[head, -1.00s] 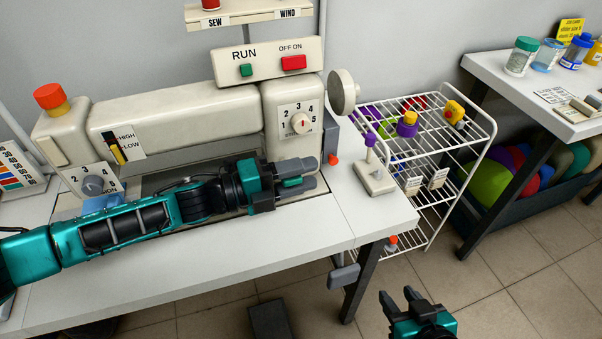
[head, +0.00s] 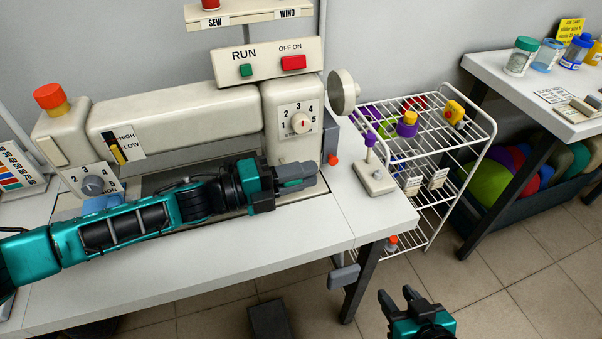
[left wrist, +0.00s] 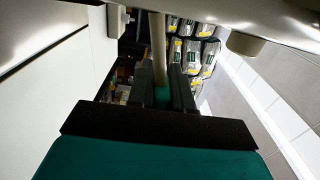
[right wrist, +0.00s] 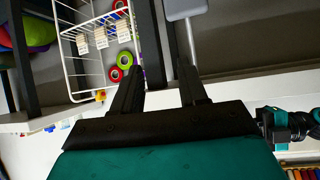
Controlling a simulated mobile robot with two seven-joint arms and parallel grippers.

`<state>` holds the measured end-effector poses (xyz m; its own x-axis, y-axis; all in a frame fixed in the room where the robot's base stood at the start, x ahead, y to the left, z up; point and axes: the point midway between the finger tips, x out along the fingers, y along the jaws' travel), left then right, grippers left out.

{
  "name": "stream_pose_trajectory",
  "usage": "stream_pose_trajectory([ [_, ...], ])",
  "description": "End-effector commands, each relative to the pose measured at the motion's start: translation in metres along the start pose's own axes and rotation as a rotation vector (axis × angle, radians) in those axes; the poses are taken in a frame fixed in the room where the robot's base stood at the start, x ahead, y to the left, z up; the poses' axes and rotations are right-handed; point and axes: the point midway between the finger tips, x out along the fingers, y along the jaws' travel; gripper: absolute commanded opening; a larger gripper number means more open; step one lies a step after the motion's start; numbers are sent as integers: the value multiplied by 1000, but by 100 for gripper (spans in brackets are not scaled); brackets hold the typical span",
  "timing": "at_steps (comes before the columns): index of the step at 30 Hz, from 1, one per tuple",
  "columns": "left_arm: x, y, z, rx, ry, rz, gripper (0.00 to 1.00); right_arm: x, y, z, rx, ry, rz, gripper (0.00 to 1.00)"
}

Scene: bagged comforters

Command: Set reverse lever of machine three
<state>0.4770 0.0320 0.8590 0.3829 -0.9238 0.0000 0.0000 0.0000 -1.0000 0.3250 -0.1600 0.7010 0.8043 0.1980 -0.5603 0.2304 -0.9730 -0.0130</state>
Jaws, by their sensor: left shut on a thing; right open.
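The sewing machine (head: 185,118) stands on the white table, with RUN and ON/OFF buttons and a numbered dial (head: 302,122). My left gripper (head: 308,174) is at the lower front of its right column. In the left wrist view, the left fingers (left wrist: 166,90) are shut on a lever with a pale rod (left wrist: 157,45) and a teal grip (left wrist: 161,97). In the head view the lever is hidden by the gripper. My right gripper (head: 402,300) is open and empty, low beyond the table's right front edge. It also shows in the right wrist view (right wrist: 160,80).
A small stand with a purple peg (head: 374,178) sits at the table's right end. A white wire rack (head: 462,150) with several small items stands to the right. A second table (head: 510,85) holds jars. A grey pad (head: 343,277) hangs under the table edge.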

Motion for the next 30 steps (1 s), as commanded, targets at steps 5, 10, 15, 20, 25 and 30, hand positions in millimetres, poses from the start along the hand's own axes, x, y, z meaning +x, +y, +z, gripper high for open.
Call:
stream_pose_trajectory([
  [5, 0, 2, 0, 17, 0, 0, 0, 1, 0, 2, -3, -1, -1, 43],
  [10, 0, 9, -1, 82, 0, 0, 0, 5, 1, 8, -7, -4, -4, 43],
  [15, 0, 18, -2, 193, 0, 0, 0, 9, -3, 10, -8, -2, -15, 43],
  [20, 0, 26, -2, 307, 0, -1, 0, 16, -10, 12, -6, 2, -32, 43],
  [25, 0, 33, 0, 413, 0, 0, 0, 21, -11, 11, -6, 14, -36, 43],
  [30, 0, 37, 1, 488, 0, 1, 0, 26, -10, 19, -6, 11, -34, 43],
])
